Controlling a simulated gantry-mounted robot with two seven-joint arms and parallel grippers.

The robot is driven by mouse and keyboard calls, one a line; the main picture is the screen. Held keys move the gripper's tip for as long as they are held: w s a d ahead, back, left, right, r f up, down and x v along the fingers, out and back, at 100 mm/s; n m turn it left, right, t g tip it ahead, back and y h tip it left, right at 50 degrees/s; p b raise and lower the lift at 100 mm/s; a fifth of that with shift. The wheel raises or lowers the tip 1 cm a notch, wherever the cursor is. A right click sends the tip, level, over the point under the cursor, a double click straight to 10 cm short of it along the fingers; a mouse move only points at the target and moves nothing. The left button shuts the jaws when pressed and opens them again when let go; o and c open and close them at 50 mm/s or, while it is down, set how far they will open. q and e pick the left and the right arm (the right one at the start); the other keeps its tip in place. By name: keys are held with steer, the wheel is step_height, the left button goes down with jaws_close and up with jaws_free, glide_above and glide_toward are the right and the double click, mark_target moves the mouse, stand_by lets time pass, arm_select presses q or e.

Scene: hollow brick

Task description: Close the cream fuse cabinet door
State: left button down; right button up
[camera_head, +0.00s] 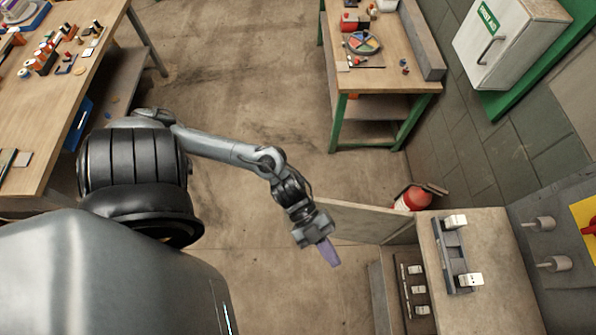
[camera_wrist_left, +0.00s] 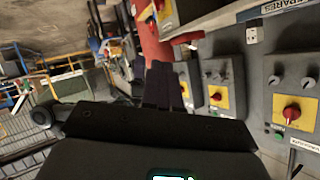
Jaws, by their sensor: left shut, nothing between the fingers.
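The cream fuse cabinet (camera_head: 490,300) stands at the lower right of the head view. Its door (camera_head: 365,222) is swung open and sticks out to the left from the cabinet's far side. Rows of fuse parts (camera_head: 415,290) show inside the open front. My left gripper (camera_head: 328,252) is shut and empty, with its purple fingers pointing down beside the door's free end. I cannot tell whether it touches the door. In the left wrist view the dark fingers (camera_wrist_left: 163,85) are together, and I cannot make out the door there. My right gripper is not in view.
A red fire extinguisher (camera_head: 412,198) stands behind the door. A green-legged workbench (camera_head: 385,85) is at the back and a wooden table (camera_head: 75,95) at the left. Grey control boxes with red knobs (camera_wrist_left: 291,112) show in the wrist view. The floor left of the cabinet is clear.

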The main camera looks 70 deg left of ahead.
arm_select(q)
steer(key=s+a+f+m+g+y+b, duration=0.1)
steer(key=a+f+m+g+y+b, duration=0.2)
steer(key=a, duration=0.9)
steer(key=s+a+m+g+y+b, duration=0.15)
steer(key=a+g, duration=0.25)
steer(key=a, duration=0.8)
steer(key=w+a+r+y+b, duration=0.3)
steer(key=a+y, duration=0.1)
steer(key=a, duration=0.4)
steer(key=s+d+f+t, duration=0.1)
steer(key=s+d+f, duration=0.2)
steer(key=d+f, duration=0.3)
steer(key=shift+w+x, duration=0.25)
steer(key=shift+x, duration=1.1)
steer(key=shift+a+f, duration=0.1)
steer(key=shift+a, duration=0.05)
steer(key=shift+s, duration=0.1)
